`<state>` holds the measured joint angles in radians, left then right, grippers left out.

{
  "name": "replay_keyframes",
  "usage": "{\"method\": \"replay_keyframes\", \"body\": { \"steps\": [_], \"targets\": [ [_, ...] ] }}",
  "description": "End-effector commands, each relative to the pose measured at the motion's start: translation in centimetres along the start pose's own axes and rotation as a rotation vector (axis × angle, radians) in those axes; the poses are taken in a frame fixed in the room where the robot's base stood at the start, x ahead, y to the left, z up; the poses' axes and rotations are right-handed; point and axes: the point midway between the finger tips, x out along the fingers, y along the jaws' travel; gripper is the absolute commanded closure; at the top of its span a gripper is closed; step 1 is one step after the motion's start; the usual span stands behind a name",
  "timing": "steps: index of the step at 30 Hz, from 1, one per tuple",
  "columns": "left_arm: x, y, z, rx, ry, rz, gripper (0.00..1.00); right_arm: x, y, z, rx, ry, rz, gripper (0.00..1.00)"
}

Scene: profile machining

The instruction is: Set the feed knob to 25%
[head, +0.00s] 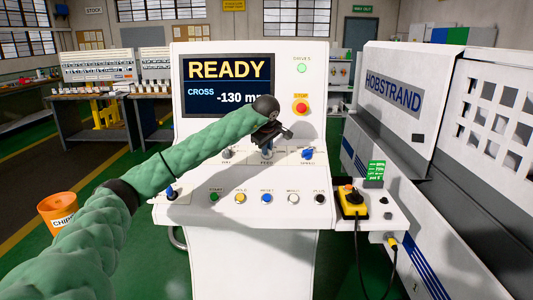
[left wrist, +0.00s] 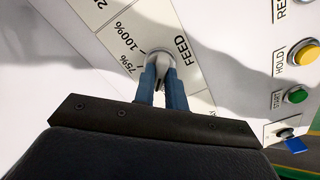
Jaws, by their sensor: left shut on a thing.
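My left gripper (head: 268,143) reaches across the front of the white console. In the left wrist view its two blue fingers (left wrist: 163,80) are shut on the grey feed knob (left wrist: 161,56). The label beside the knob reads FEED, with 75% and 100% marks (left wrist: 130,40) visible on the dial plate. In the head view my gripper mostly covers the knob. My right gripper is not in view.
Another knob (head: 227,153) sits left of the feed knob and a blue speed knob (head: 307,153) sits right. A row of buttons, including yellow HOLD (head: 240,198), lies below. The screen (head: 229,86) reads READY, CROSS -130. A red stop button (head: 301,107) and yellow pendant (head: 352,203) are at right.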

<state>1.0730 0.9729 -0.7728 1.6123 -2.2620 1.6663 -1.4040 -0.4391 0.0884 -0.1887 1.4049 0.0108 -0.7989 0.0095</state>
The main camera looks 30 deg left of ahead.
Motion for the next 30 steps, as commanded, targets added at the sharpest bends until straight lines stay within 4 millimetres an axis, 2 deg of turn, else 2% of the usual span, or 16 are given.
{"method": "replay_keyframes", "body": {
  "steps": [5, 16, 17, 20, 21, 30],
  "targets": [
    [0.1, -0.1, 0.0, -0.040, 0.000, 0.000, 1.00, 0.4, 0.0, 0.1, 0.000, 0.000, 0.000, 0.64],
    [0.1, -0.1, 0.1, -0.370, 0.000, 0.000, 1.00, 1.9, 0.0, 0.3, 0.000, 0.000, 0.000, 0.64],
    [0.0, 0.0, 0.0, -0.371, 0.000, -0.001, 0.83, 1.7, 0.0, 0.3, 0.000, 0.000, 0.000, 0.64],
    [0.0, 0.0, 0.0, -0.368, 0.000, -0.001, 0.64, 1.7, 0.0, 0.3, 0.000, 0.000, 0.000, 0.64],
    [0.0, 0.0, 0.0, -0.367, 0.000, -0.001, 0.60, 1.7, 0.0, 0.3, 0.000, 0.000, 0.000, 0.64],
    [-0.1, 0.0, 0.0, -0.366, 0.000, 0.000, 0.60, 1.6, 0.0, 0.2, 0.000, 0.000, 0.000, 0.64]
  ]
}}
